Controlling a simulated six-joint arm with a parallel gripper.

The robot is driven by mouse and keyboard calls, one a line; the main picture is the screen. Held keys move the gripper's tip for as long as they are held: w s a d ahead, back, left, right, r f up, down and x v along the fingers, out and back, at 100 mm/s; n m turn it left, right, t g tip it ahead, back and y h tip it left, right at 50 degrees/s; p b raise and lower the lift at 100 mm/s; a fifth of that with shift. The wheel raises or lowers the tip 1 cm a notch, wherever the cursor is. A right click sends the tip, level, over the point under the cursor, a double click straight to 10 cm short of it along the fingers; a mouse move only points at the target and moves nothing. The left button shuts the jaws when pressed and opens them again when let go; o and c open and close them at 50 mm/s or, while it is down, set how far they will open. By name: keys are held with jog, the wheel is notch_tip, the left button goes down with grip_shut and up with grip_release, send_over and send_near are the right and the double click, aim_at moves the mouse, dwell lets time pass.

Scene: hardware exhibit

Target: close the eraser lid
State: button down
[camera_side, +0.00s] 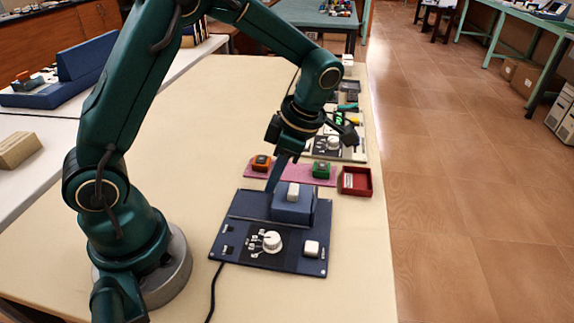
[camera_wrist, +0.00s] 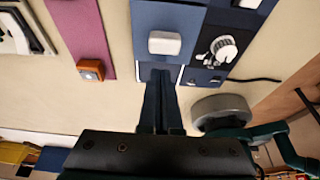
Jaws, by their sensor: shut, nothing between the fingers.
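The eraser is a dark blue flat unit (camera_side: 228,245) on the cream table, with a white dial (camera_side: 271,241) and a white button (camera_side: 311,248) on its front part. A raised blue block, which looks like its lid (camera_side: 291,212), stands at the back right, with a white grip (camera_side: 293,191) on top. The grip also shows in the wrist view (camera_wrist: 165,43). My gripper (camera_side: 270,188) points down, shut and empty, just left of the block. In the wrist view the closed fingertips (camera_wrist: 159,72) are over a dark area beside the grip; I cannot tell whether they touch the block.
Behind the unit lies a pink mat (camera_side: 291,174) with an orange piece (camera_side: 261,162) and a green piece (camera_side: 321,170). An open red box (camera_side: 356,181) stands right of it. A black cable (camera_side: 213,292) runs towards the front edge. The table's front right is clear.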

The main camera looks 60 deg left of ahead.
aim_at(283, 195)
jog(key=shift+s+a, duration=0.4)
jog(key=shift+a+r, duration=0.1)
jog(key=shift+r, duration=0.15)
notch_tip(283, 195, up, 13)
jog(key=d+t, duration=0.1)
jog(key=d, duration=0.1)
jog(key=s+d+f+m+t+h, duration=0.1)
jog(key=s+m+t, duration=0.2)
jog(key=m, duration=1)
jog(key=s+d+f+m+t+h, duration=0.1)
jog(key=s+m+t, duration=0.3)
jog(key=m, duration=1)
jog(key=shift+s+d+f+h, duration=0.2)
jog(key=shift+s+f+h, duration=0.1)
jog(key=shift+s+f, duration=0.3)
